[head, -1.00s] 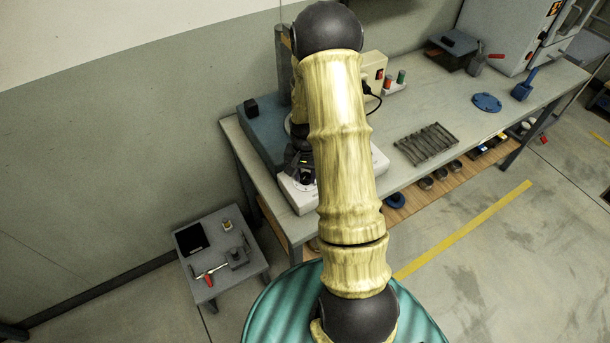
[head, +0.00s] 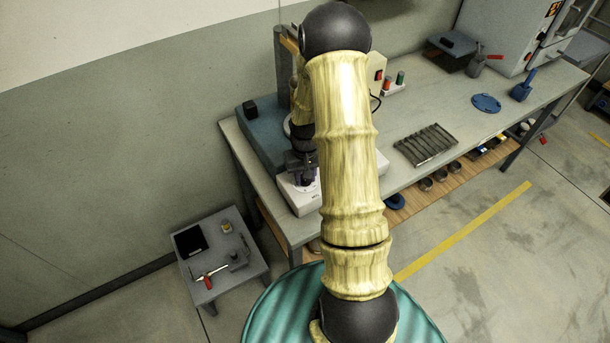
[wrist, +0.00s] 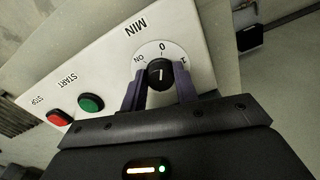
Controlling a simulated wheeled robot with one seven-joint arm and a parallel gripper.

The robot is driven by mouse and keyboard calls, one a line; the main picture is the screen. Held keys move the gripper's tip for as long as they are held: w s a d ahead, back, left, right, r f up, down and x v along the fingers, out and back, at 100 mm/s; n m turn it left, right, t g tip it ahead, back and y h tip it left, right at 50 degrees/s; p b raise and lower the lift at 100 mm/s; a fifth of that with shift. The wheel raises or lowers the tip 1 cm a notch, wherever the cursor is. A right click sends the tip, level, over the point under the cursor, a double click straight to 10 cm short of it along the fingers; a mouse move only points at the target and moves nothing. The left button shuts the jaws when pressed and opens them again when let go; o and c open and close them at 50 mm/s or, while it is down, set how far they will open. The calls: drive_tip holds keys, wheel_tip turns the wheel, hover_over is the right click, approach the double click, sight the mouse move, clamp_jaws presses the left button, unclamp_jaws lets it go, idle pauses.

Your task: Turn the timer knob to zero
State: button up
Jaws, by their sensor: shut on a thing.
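The timer knob (wrist: 160,74) is a round black knob with a white pointer line, on a white dial marked ON, 0 and 1 in the wrist view. The pointer line lies roughly in line with the 0 mark, slightly tilted; I cannot tell if it is exact. My gripper (wrist: 160,88) has its two purple-grey fingers on either side of the knob, shut on it. In the head view my gripper (head: 303,178) is low at the white control panel (head: 299,198); the knob is hidden there.
A green START button (wrist: 91,103) and a red STOP button (wrist: 59,117) sit left of the dial. A grey metal rack (head: 426,145) lies on the bench (head: 455,115). A small side table (head: 225,283) with tools stands at lower left.

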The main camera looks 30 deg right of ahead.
drive_tip(key=shift+w, duration=0.1)
drive_tip(key=o, duration=1)
drive_tip(key=shift+r, duration=0.1)
wheel_tip(320, 180, up, 17)
drive_tip(key=shift+r+b, duration=0.15)
drive_tip(key=shift+b, duration=0.9)
drive_tip(key=s+a+t, duration=0.1)
drive_tip(key=s+a, duration=0.3)
drive_tip(key=s+a+f+n, duration=0.1)
drive_tip(key=s+a, duration=0.3)
drive_tip(key=a, duration=0.1)
drive_tip(key=s+a+n+t, duration=0.1)
drive_tip(key=s+a, duration=0.3)
drive_tip(key=shift+s+a+f+t, duration=0.2)
drive_tip(key=shift+s+a+t, duration=0.05)
drive_tip(key=shift+a+t, duration=0.05)
